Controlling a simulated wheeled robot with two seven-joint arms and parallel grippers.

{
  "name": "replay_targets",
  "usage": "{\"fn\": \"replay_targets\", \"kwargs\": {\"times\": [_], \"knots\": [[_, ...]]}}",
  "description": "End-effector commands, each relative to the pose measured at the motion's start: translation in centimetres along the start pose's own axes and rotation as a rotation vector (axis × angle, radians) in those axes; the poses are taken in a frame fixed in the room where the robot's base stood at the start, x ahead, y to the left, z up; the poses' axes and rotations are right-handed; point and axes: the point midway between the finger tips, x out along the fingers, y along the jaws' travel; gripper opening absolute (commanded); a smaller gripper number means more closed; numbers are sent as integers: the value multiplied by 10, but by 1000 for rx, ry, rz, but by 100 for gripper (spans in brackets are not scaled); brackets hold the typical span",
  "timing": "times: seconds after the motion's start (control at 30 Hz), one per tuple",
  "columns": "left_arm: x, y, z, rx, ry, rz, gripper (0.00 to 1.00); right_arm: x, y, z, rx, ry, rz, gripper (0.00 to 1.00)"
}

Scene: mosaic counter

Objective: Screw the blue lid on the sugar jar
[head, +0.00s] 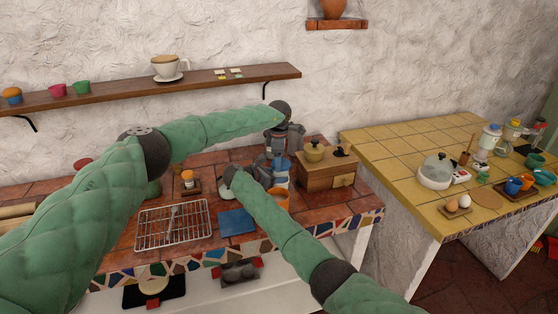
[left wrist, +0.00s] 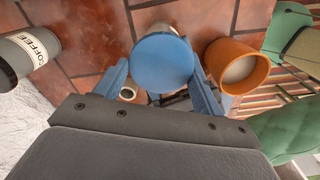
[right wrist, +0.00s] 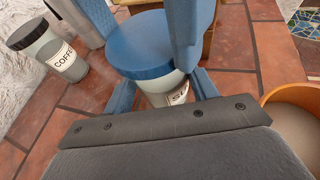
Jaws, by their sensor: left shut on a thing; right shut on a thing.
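The sugar jar (right wrist: 160,92) stands upright on the tiled counter, a pale body with a partly hidden label. The blue lid (right wrist: 141,45) sits on its top and looks level; I cannot tell how far the threads are engaged. In the left wrist view the lid (left wrist: 163,62) is a round blue disc between the fingers of my left gripper (left wrist: 163,78), which is shut on it from above. My right gripper (right wrist: 163,95) is shut on the jar's body below the lid. In the head view my grippers partly hide the jar.
A coffee jar (right wrist: 50,52) stands beside the sugar jar. An orange cup (left wrist: 237,66) is close on the other side. A wooden box (head: 325,178) stands to the right in the head view. A wire rack (head: 173,222) and a blue cloth (head: 237,222) lie toward the front left.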

Motion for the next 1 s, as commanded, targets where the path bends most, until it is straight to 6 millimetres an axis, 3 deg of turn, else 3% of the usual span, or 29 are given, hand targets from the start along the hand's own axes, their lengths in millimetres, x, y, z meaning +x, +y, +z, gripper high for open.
{"fn": "replay_targets", "kwargs": {"times": [1.0], "knots": [[-1, 11, 5, 1448, 5, 5, 48, 0, -1, -1, 0, 1, -3, 0]]}}
